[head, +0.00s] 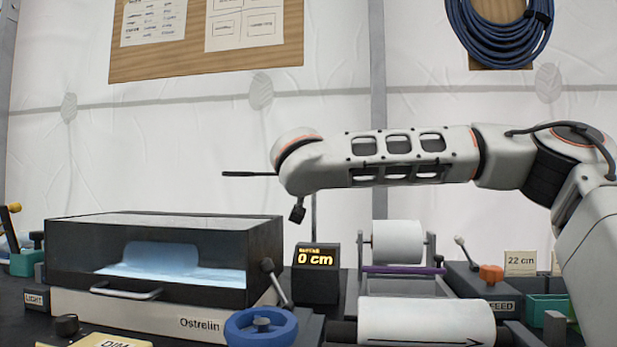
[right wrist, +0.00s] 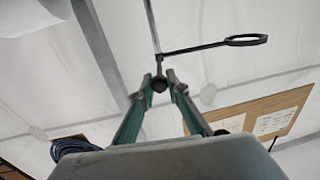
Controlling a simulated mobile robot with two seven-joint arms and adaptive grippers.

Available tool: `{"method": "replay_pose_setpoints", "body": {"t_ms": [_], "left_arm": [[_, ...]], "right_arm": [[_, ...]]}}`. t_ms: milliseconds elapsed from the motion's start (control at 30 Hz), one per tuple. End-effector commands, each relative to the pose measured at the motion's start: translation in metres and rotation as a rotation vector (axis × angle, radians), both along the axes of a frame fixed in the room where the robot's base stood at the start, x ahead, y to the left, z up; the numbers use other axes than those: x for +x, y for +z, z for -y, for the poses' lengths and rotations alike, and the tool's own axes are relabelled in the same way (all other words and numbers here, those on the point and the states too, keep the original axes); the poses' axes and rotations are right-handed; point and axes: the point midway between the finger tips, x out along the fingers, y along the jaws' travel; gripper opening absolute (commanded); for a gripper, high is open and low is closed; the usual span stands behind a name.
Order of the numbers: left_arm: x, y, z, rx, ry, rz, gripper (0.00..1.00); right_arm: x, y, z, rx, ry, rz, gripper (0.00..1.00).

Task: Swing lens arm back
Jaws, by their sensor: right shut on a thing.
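The lens arm (right wrist: 195,47) is a thin dark bar ending in a ring-shaped lens (right wrist: 247,40), on the right in the right wrist view. In the head view it is seen edge-on as a dark bar (head: 245,174) sticking out left of my right wrist, above the lidded box. My right gripper (right wrist: 159,83) has its two green-sided fingers closed on a small dark knob (right wrist: 159,84) below the bar's left end. In the head view my wrist hides the fingers and knob. A thin upright post (head: 314,215) shows below the wrist. My left gripper is not in view.
A dark glass-lidded box (head: 165,319) labelled Ostrelin stands at left, with a blue handwheel (head: 261,327) at its right. A "0 cm" display (head: 316,274) stands behind the wheel. White rolls (head: 425,322) stand right of it.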

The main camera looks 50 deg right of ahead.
Motion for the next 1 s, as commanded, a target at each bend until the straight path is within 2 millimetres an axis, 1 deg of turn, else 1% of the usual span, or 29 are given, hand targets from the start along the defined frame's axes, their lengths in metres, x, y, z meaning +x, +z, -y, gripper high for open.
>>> {"method": "replay_pose_setpoints", "body": {"t_ms": [33, 367, 400, 433, 467, 833, 933, 1000], "left_arm": [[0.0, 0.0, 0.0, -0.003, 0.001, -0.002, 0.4], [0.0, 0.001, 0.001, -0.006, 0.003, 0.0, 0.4], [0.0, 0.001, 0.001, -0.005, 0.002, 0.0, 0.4], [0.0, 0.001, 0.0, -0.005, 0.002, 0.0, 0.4], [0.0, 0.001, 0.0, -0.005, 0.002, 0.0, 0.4], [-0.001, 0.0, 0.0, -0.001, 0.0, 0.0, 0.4], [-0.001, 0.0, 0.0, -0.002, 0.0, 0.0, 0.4], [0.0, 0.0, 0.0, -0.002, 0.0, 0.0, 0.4]], "right_arm": [[0.001, -0.003, 0.001, 0.003, -0.004, -0.004, 0.0], [0.0, -0.002, 0.002, 0.003, -0.005, -0.002, 0.0], [0.0, -0.001, 0.002, 0.003, -0.005, -0.002, 0.23], [0.0, -0.001, 0.002, 0.003, -0.005, -0.002, 0.31], [0.0, -0.001, 0.001, 0.003, -0.005, -0.002, 0.33], [-0.002, 0.0, -0.001, 0.001, -0.003, -0.001, 0.33], [-0.007, 0.001, -0.009, -0.001, -0.001, 0.001, 0.33], [-0.013, 0.002, -0.018, -0.002, 0.0, 0.001, 0.33]]}}
